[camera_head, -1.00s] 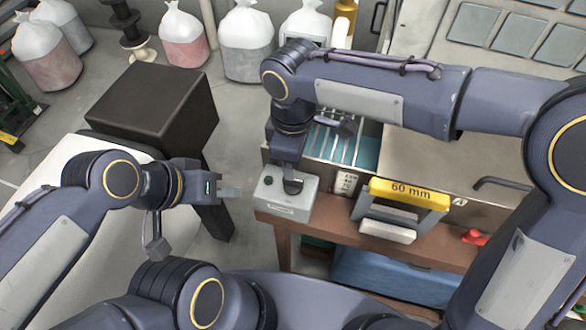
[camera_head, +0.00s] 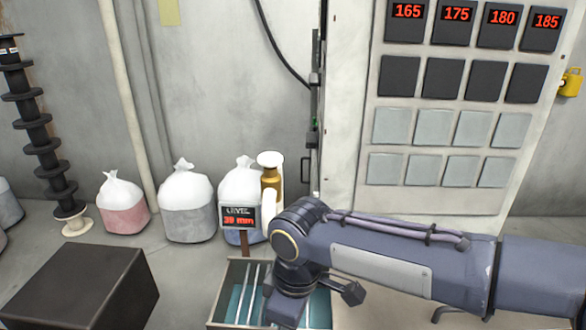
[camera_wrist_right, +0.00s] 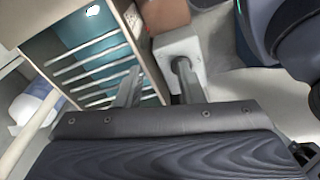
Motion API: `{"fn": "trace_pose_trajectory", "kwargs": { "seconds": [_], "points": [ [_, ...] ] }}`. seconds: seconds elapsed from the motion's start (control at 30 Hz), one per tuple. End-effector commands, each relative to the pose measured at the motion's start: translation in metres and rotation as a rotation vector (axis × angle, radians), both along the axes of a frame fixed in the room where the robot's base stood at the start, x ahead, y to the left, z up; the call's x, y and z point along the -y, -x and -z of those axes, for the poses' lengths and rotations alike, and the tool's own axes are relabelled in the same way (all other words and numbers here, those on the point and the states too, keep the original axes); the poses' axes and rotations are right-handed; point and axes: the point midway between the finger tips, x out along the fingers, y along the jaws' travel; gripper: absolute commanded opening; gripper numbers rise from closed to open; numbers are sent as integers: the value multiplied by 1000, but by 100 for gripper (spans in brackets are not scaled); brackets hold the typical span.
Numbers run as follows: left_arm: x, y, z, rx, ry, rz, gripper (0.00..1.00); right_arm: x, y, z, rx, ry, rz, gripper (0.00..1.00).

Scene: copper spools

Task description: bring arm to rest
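My right arm (camera_head: 390,262) reaches in from the right in the head view, its wrist bent down over the rack tray. The gripper end is cut off by the bottom edge there. My left arm and gripper are in neither current view.
A rack tray with light bars (camera_head: 232,283) lies beside my right wrist; it also shows in the wrist view (camera_wrist_right: 62,75). A level sign reading 39 mm (camera_head: 239,217) stands behind it. A dark block (camera_head: 80,285), bags (camera_head: 187,205) and a panel (camera_head: 450,135) surround it.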

Motion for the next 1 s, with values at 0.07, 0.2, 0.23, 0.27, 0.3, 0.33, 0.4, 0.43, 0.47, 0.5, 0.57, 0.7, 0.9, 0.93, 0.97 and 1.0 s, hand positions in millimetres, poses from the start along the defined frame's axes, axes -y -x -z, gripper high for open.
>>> {"fn": "trace_pose_trajectory", "kwargs": {
  "seconds": [0.07, 0.2, 0.23, 0.27, 0.3, 0.33, 0.4, 0.43, 0.47, 0.5, 0.57, 0.7, 0.9, 0.93, 0.97, 1.0],
  "points": [
    [0, 0, 0, 0, 0, 0, 36, 51, 3, -9, 16, -57, 182, 35],
    [0, 0, 0, 0, 0, 0, 36, 123, 24, -10, 30, -170, 503, 35],
    [0, 0, 0, 0, 0, 0, 36, 136, 31, -9, 35, -195, 571, 35],
    [0, 0, 0, 0, 0, 0, 36, 148, 38, -8, 38, -223, 640, 35],
    [0, 0, 0, 0, 0, 0, 36, 163, 47, -5, 42, -259, 729, 35],
    [0, 0, 0, 0, 0, 0, 36, 172, 54, -3, 47, -285, 791, 35],
    [0, 0, 0, 0, 0, 0, 36, 190, 71, 4, 55, -348, 933, 35],
    [0, 0, 0, 0, 0, 0, 36, 196, 77, 7, 58, -377, 991, 35],
    [0, 0, 0, 0, 0, 0, 36, 202, 84, 10, 63, -402, 1046, 35],
    [0, 0, 0, 0, 0, 0, 36, 207, 92, 14, 67, -437, 1114, 35],
    [0, 0, 0, 0, 0, 0, 36, 213, 102, 20, 75, -483, 1200, 35],
    [0, 0, 0, 0, 0, 0, 36, 219, 115, 29, 86, -554, 1324, 35],
    [0, 0, 0, 0, 0, 0, 36, 220, 118, 32, 88, -575, 1357, 35],
    [0, 0, 0, 0, 0, 0, 36, 220, 118, 32, 88, -574, 1356, 35],
    [0, 0, 0, 0, 0, 0, 36, 220, 118, 32, 88, -574, 1355, 35],
    [0, 0, 0, 0, 0, 0, 36, 220, 118, 32, 88, -574, 1355, 35]
  ]
}}
